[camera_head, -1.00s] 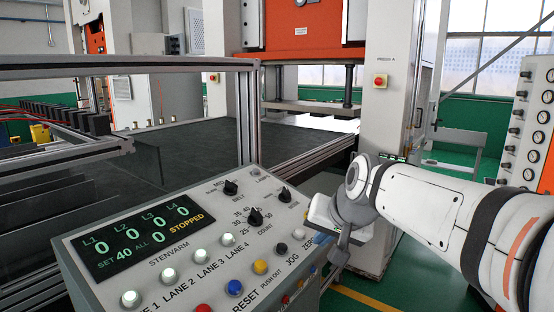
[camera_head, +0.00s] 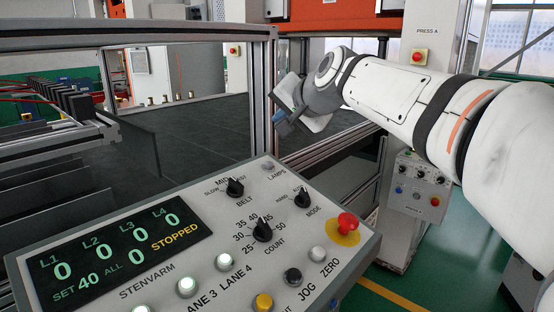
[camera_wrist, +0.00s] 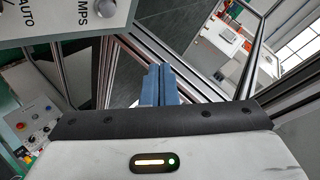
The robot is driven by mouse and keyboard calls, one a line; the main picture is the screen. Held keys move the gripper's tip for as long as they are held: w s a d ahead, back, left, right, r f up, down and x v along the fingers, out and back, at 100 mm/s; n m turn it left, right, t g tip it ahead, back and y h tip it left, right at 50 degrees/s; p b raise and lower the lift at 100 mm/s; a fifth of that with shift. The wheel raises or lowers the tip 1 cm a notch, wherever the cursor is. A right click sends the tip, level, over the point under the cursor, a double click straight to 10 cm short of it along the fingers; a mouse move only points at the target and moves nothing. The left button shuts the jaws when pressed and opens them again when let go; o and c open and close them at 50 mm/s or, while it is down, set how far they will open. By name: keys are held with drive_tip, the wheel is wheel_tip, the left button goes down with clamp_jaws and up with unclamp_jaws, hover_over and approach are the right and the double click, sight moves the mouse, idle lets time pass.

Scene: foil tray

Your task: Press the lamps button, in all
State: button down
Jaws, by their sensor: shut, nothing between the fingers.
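The lamps button (camera_head: 267,166) is a small grey button at the far edge of the control panel (camera_head: 200,205), above the word LAMPS, and looks unlit. In the wrist view the LAMPS lettering is at the top left, with part of a round button (camera_wrist: 81,3) cut by the top edge. My gripper (camera_head: 279,117) is above and beyond the panel's far edge, apart from the button. Its blue fingers also show in the wrist view (camera_wrist: 160,84), closed together and empty, with the panel's corner to their upper left.
The panel's display (camera_head: 120,252) reads STOPPED, with zero counts and SET 40. BELT (camera_head: 235,187), COUNT (camera_head: 263,230) and MODE (camera_head: 302,197) knobs and a red mushroom button (camera_head: 347,222) stand up from the panel. A metal frame post (camera_head: 262,95) rises close to my gripper.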

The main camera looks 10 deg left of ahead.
sight(269, 164)
drive_tip(key=shift+d, duration=0.1)
drive_tip(key=f+b, duration=0.2)
drive_tip(key=a+f+b, duration=0.1)
drive_tip(key=f, duration=0.2)
drive_tip(key=w+a+f+b, duration=0.1)
drive_tip(key=f+b, duration=0.1)
drive_tip(key=f, duration=0.1)
drive_tip(key=shift+w+f+b, duration=0.1)
drive_tip(key=shift+f+b, duration=0.1)
drive_tip(key=shift+b, duration=0.1)
drive_tip(key=shift+f, duration=0.1)
idle(1.9)
drive_tip(key=shift+w+a+f+b, duration=0.1)
drive_tip(key=shift+a+f+b, duration=0.05)
drive_tip(key=shift+f+b, duration=0.2)
drive_tip(key=shift+a+f+b, duration=0.1)
drive_tip(key=shift+f+b, duration=0.25)
drive_tip(key=shift+f, duration=0.1)
idle(0.6)
drive_tip(key=shift+r, duration=0.1)
drive_tip(key=shift+d+r+p, duration=0.2)
drive_tip(key=shift+r+p, duration=0.3)
drive_tip(key=shift+r, duration=0.3)
